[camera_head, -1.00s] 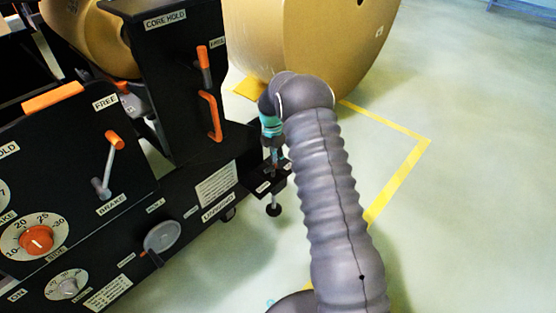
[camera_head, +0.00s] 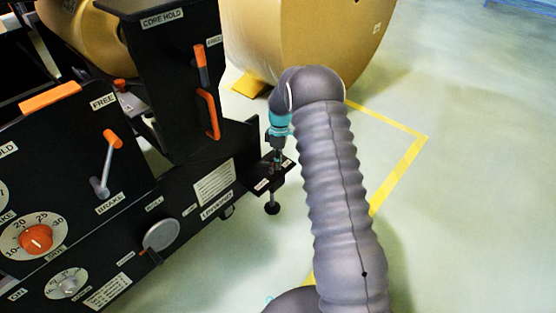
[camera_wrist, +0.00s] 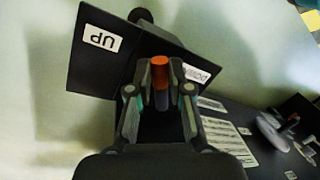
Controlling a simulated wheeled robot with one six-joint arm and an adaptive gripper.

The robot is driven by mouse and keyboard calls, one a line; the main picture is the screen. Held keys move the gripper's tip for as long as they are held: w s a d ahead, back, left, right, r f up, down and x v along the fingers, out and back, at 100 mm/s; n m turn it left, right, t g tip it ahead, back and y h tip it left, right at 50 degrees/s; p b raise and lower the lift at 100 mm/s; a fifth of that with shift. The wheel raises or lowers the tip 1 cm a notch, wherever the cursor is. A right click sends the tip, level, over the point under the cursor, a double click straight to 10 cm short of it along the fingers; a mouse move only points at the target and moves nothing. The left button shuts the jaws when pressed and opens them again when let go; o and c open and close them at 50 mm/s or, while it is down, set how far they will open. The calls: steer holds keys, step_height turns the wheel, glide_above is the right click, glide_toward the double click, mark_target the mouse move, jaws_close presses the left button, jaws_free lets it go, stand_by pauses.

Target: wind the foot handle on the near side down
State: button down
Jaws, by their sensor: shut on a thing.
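The foot handle (camera_wrist: 160,68) shows in the wrist view as an upright orange grip between my fingertips. My gripper (camera_wrist: 161,84) is shut on it. Behind it is a black foot bracket with an "UP" label (camera_wrist: 102,38) on the left and a second label, partly hidden by my finger, on the right. In the head view, my gripper (camera_head: 277,150) points down over the bracket (camera_head: 262,180) at the machine's near corner; the handle itself is mostly hidden there. The round foot pad (camera_head: 272,208) is below the bracket, at the floor.
The black machine frame (camera_head: 160,205) with its dials and levers fills the left. A grey disc knob (camera_head: 161,234) is on its side panel. A big kraft roll (camera_head: 300,35) stands behind my arm. The floor on the right is clear, with a yellow line (camera_head: 398,180).

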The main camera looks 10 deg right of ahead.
steer(key=m, duration=0.4)
steer(key=s+m+y, duration=0.1)
steer(key=m, duration=0.1)
steer(key=shift+a+t+b, duration=0.35)
steer(key=shift+a+t, duration=0.05)
steer(key=m, duration=0.4)
steer(key=shift+s+a+t, duration=0.15)
steer(key=shift+a+t, duration=0.15)
steer(key=m, duration=0.3)
steer(key=shift+s+a+r+m+t+b, duration=0.1)
steer(key=shift+a+m+t+b, duration=0.2)
steer(key=shift+a+m+t, duration=0.1)
steer(key=m, duration=0.2)
steer(key=a+m+t+p, duration=0.1)
steer(key=m, duration=0.2)
steer(key=shift+r, duration=0.1)
steer(key=m, duration=0.1)
steer(key=m+p, duration=0.1)
steer(key=m, duration=0.1)
steer(key=a+m+p, duration=0.1)
steer(key=m, duration=0.1)
steer(key=shift+w+t, duration=0.35)
steer(key=shift+t, duration=0.05)
steer(key=shift+m, duration=0.3)
steer(key=c, duration=1.1)
jaws_free()
steer(key=shift+h, duration=0.3)
